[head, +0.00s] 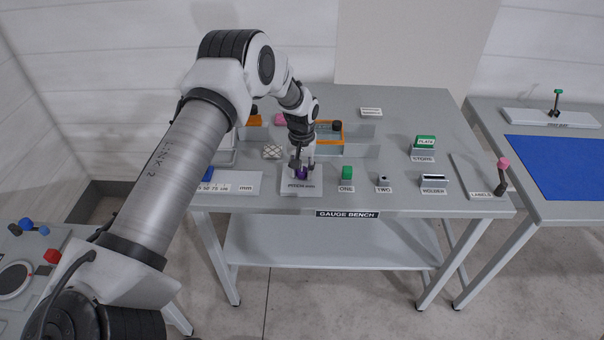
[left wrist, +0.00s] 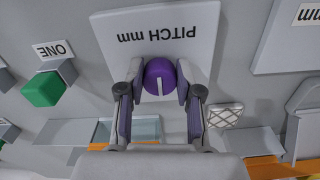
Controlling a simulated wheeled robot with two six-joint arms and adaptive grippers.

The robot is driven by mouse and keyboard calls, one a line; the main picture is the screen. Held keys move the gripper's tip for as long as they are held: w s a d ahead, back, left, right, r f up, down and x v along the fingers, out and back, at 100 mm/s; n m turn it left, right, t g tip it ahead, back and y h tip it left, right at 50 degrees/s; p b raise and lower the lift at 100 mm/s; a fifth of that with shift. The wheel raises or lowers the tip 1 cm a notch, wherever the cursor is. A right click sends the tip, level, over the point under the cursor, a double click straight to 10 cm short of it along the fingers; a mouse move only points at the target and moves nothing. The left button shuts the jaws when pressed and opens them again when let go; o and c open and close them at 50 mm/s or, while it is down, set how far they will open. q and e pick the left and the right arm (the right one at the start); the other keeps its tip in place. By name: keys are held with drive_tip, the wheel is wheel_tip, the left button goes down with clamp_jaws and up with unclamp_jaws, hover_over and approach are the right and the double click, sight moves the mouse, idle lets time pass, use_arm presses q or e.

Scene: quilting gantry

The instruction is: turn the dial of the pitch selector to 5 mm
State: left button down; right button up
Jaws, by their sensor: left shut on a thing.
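The pitch selector (head: 290,188) is a pale plate lettered "PITCH mm" on the front part of the gauge bench. Its plate also shows in the left wrist view (left wrist: 205,30), upside down. The dial is a round purple knob (left wrist: 160,77) with a white pointer line. My left gripper (head: 301,172) reaches down onto the dial from above. In the left wrist view its fingers (left wrist: 160,90) stand on both sides of the knob and are shut on it. No scale numbers show around the dial, so its setting cannot be read. My right gripper is not in view.
A green block (head: 347,173) marked "ONE" stands just right of the selector, with the "TWO" piece (head: 383,180) beyond it. A scale plate marked "mm" (head: 243,184) lies to the left. An orange-edged tray (head: 329,145) is behind.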

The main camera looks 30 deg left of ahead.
use_arm(q)
drive_tip(key=m, duration=0.1)
drive_tip(key=m+b, duration=0.1)
drive_tip(key=m, duration=0.2)
drive_tip(key=shift+s+f+m+b, duration=0.15)
drive_tip(key=shift+f+m+b, duration=0.15)
drive_tip(key=shift+a+m+b, duration=0.1)
drive_tip(key=shift+m+b, duration=0.4)
drive_tip(key=shift+m, duration=1.4)
drive_tip(key=c, duration=0.9)
unclamp_jaws()
drive_tip(key=shift+o, duration=0.7)
drive_tip(key=shift+w, duration=0.2)
drive_tip(key=shift+r, duration=0.1)
drive_tip(key=shift+r, duration=0.1)
